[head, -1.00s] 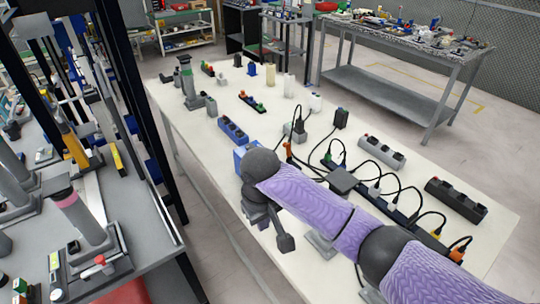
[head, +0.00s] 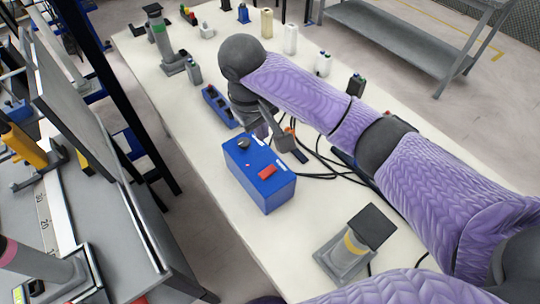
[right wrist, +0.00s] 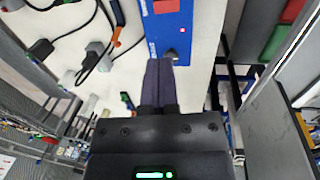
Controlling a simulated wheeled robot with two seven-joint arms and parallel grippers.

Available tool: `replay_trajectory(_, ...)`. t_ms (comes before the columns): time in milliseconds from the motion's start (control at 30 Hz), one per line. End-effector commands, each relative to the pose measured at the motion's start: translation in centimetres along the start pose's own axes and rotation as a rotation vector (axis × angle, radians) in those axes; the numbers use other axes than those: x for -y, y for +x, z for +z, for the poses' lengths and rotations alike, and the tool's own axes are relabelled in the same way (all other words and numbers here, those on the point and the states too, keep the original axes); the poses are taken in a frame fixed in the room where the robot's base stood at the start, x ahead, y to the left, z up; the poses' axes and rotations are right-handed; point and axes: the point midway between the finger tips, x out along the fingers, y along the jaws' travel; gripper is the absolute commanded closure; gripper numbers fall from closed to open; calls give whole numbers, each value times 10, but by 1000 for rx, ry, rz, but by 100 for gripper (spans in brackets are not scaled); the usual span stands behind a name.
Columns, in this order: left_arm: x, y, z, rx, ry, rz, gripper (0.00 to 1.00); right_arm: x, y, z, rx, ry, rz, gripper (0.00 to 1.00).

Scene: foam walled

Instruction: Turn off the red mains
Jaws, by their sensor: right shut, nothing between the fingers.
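A blue box (head: 278,190) stands on the white table, with a red rocker switch (head: 267,172), a small red light (head: 248,165) and a black knob (head: 243,143) on its top. In the right wrist view the box (right wrist: 168,35) shows the red switch (right wrist: 164,6) at the upper edge. My right gripper (head: 262,132) is shut and empty, just beyond the knob end of the box. In the right wrist view its fingertips (right wrist: 158,62) overlap the box's end close to the knob; contact cannot be told. My left gripper is not in view.
A blue socket strip (head: 219,105) lies beyond the box. Black cables (head: 318,176) run to its right. A grey block with a yellow band (head: 346,255) stands nearer on the right. The table (head: 215,170) is bare left of the box.

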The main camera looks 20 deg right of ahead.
Motion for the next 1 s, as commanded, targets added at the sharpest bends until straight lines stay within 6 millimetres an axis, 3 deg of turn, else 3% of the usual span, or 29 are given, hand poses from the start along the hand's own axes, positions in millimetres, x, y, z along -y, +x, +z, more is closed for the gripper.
replay_trajectory(167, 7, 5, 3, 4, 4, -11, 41, 0, 14, 0, 2, 0, -1, 100)
replay_trajectory(700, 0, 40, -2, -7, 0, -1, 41, 0, 126, 1, 2, 1, 0, 100)
replay_trajectory(1000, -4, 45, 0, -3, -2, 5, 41, 0, 141, 0, 0, 0, 1, 100)
